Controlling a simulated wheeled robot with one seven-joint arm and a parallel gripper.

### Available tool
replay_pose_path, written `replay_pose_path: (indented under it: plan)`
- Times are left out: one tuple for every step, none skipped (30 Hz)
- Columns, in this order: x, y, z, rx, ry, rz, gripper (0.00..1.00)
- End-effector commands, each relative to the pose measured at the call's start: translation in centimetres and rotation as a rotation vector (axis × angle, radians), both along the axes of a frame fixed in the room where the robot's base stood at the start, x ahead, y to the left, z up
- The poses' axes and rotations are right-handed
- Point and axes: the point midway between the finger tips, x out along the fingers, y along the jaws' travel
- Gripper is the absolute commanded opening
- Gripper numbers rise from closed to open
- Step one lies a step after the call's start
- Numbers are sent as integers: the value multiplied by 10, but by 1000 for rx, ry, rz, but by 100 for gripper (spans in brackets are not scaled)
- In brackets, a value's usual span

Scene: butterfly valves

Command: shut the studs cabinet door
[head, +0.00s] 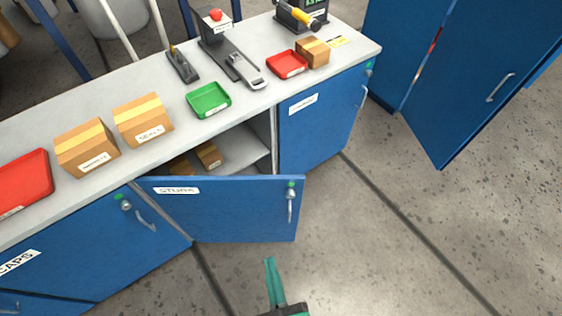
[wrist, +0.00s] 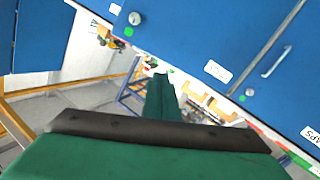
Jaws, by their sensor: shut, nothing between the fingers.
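The studs cabinet door (head: 225,215) is blue, with a white STUDS label (head: 177,190) at its upper left. It stands swung open from the grey-topped bench. A green dot, a round lock and a vertical metal handle (head: 291,206) are near its free right edge. Behind its top edge the cabinet inside (head: 235,155) shows, with a shelf and small boxes. My gripper (head: 271,262) is green, shut and empty, in front of the door and below its handle, apart from it in the head view. In the wrist view, tilted, the shut fingers (wrist: 160,82) point towards blue cabinet fronts.
The bench top (head: 70,125) holds cardboard boxes (head: 142,119), a green tray (head: 209,99), red trays (head: 287,64) and tools. A closed blue door (head: 315,125) is right of the opening. Another blue cabinet (head: 470,80) stands at the right. The floor (head: 370,245) between is clear.

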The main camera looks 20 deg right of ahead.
Motion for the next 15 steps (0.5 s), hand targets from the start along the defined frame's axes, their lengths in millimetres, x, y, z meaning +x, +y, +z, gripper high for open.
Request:
replay_pose_path:
  plan:
    - [16, -8, -8, -75, -32, -4, 0]
    - [24, -11, -12, -122, -47, -2, 0]
    - [35, -15, -17, -181, -66, 2, 0]
    - [43, -19, -21, -227, -79, 2, 0]
    - [51, -22, -25, -272, -91, 6, 0]
    - [63, -28, -31, -332, -105, 9, 0]
    - [71, -31, -35, -376, -115, 11, 0]
    - [80, -35, -40, -421, -123, 15, 0]
    - [91, -41, -46, -480, -132, 20, 0]
    - [100, -45, -50, -523, -139, 24, 0]
    - [109, -50, -54, -565, -144, 28, 0]
    - [121, -56, -60, -623, -148, 35, 0]
    - [130, -62, -64, -665, -153, 41, 0]
    - [139, -67, -69, -706, -154, 47, 0]
    - [150, -75, -75, -760, -154, 54, 0]
